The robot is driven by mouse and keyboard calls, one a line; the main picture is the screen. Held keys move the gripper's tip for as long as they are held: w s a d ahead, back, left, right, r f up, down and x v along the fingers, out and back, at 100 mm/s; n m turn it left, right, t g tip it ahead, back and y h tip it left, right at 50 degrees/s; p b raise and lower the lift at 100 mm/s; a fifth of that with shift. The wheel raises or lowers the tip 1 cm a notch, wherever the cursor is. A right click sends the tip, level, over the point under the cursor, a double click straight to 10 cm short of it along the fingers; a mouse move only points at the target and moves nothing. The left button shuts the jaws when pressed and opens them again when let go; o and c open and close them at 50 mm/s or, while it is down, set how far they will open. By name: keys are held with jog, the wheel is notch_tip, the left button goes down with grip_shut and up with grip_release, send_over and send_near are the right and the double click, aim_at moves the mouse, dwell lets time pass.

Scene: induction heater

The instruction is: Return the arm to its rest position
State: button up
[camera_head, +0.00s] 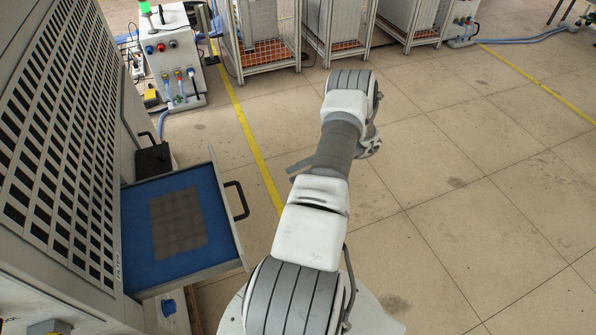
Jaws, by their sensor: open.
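My arm (319,220) reaches from the bottom centre of the head view up and slightly right, over open floor. Its far joint (350,82) is the highest part in the picture. Beyond that joint the arm seems to fold down and out of sight behind itself. Small grey parts show at either side of the middle link, but I cannot tell what they are. I cannot make out my gripper or its fingers. No object is seen held by the arm.
Left of my arm, a grey cabinet with a perforated side (60,130) has an open blue-lined drawer (222,235) with a black handle (237,201). A control box (172,55) and wire-mesh cages (262,45) stand at the back. The tiled floor (480,190) to the right is clear.

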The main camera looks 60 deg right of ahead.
jog(key=shift+r, duration=0.1)
dwell(0.6)
jog(key=w+a+r+n+g+h, duration=0.1)
jog(key=w+a+r+n+g, duration=0.2)
jog(key=w+a+r+n, duration=0.25)
jog(key=w+a+r+n+g+h, duration=0.1)
jog(key=w+a+r+n+g, duration=0.25)
jog(key=r+n, duration=0.35)
jog(key=w+a+r+n+g+h, duration=0.25)
jog(key=a+r+n+h, duration=0.25)
jog(key=a+r+n, duration=0.65)
jog(key=s+a+r+n+t+h, duration=0.3)
jog(key=s+a+r+n, duration=0.25)
jog(key=a+n, duration=0.3)
jog(key=s+a+r+n+t+h, duration=0.3)
jog(key=s+a+r+n, duration=0.3)
jog(key=n, duration=0.4)
notch_tip(320, 180, up, 18)
jog(key=s+p, duration=0.1)
jog(key=p, duration=1.7)
jog(key=shift+s+a+f, duration=0.15)
jog(key=shift+a+f, duration=0.1)
jog(key=shift+a, duration=0.05)
jog(key=shift+d, duration=0.1)
